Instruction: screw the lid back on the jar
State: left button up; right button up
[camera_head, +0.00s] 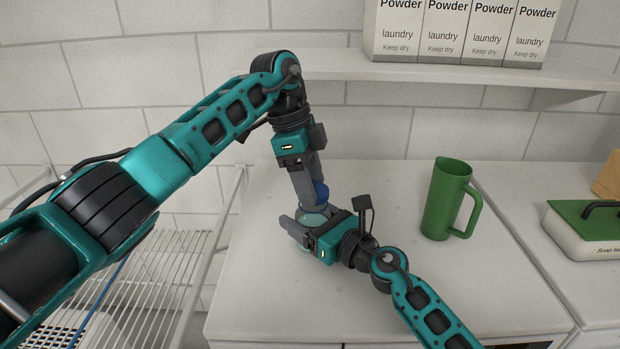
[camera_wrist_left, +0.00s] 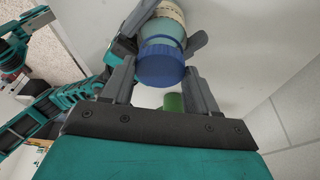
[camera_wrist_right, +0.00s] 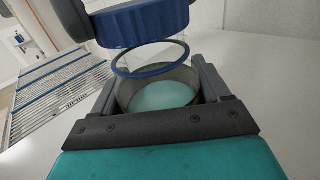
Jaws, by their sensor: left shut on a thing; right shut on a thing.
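The blue lid (camera_head: 321,191) is between the fingers of my left gripper (camera_head: 312,190), which points down and is shut on it. The lid (camera_wrist_left: 160,67) fills the space between the fingertips in the left wrist view. The jar (camera_head: 313,219) stands on the white counter, with my right gripper (camera_head: 308,228) shut around its side. In the right wrist view the jar (camera_wrist_right: 160,96) shows pale teal contents, and a blue ring (camera_wrist_right: 150,60) shows around its clear upper part. The lid (camera_wrist_right: 140,25) is above that ring, with a gap visible between them.
A green pitcher (camera_head: 447,200) stands to the right on the counter (camera_head: 400,290). A green-lidded box (camera_head: 590,230) is farther right. Powder boxes (camera_head: 455,35) stand on the wall shelf (camera_head: 440,69). A white wire rack (camera_head: 170,270) is left of the counter. The counter front is clear.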

pick_arm(q)
jog(key=shift+f, duration=0.45)
pick_arm(e)
grip_shut()
pick_arm(q)
jog(key=m, duration=0.1)
jog(key=m+g, duration=0.1)
jog(key=m, duration=0.2)
jog(key=shift+w+d+m+y, duration=0.15)
jog(key=shift+d+m+y, duration=0.1)
jog(key=shift+m+y, duration=0.05)
jog(key=shift+a+m+g, duration=0.1)
jog(key=shift+m+g, duration=0.2)
jog(key=shift+m, duration=0.6)
pick_arm(e)
jog(key=shift+a, duration=0.1)
pick_arm(q)
jog(key=o, duration=1)
jog(key=shift+c, duration=0.2)
jog(key=shift+a+r, duration=0.1)
